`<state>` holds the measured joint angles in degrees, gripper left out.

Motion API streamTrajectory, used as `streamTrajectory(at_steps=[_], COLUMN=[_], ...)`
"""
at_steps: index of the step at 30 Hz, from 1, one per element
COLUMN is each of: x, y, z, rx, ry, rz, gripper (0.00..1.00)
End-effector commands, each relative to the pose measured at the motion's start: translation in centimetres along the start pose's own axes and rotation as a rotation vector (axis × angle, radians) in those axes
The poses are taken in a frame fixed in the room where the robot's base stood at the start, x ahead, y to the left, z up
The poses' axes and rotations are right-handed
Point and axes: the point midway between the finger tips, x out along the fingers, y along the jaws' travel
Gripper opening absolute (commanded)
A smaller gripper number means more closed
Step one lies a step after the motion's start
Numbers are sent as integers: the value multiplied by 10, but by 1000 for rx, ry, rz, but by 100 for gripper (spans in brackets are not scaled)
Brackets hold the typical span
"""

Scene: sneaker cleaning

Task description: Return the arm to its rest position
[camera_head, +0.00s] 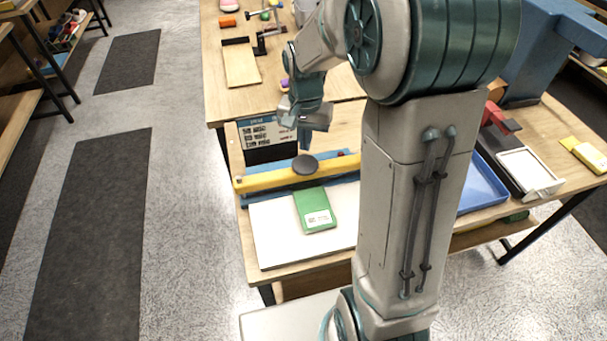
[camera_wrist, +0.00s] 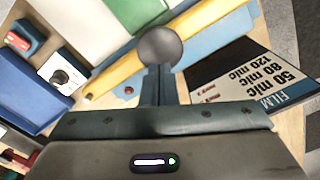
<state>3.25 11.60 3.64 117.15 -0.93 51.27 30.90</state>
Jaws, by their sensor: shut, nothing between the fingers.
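My gripper (camera_head: 304,127) is shut and empty. In the head view it hangs from my arm above the near workbench (camera_head: 340,120), close to the yellow bar (camera_head: 264,180) with a dark round knob (camera_head: 305,165). In the wrist view my shut fingers (camera_wrist: 158,88) point toward that grey round knob (camera_wrist: 158,46), which lies just beyond the tips. I cannot tell from these views whether they touch it. My large arm links hide part of the bench in the head view.
A green packet (camera_head: 316,209) lies on a white sheet (camera_head: 275,228) in front of the bar. A film box (camera_head: 262,132) lies behind it. A blue tray (camera_head: 480,187) and a white-and-black device (camera_head: 527,172) stand at right. A dark mat (camera_head: 90,235) lies on the open floor at left.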

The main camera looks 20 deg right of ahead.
Motion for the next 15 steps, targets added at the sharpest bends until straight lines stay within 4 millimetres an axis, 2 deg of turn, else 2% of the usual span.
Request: streamTrajectory(at_steps=[8,11,15], x=[-2,-13,-37], y=[1,6,20], z=[2,11,35], rx=[-6,-36,-119], ry=[4,22,68], rz=[-2,-8,-25], gripper=[0,0,0])
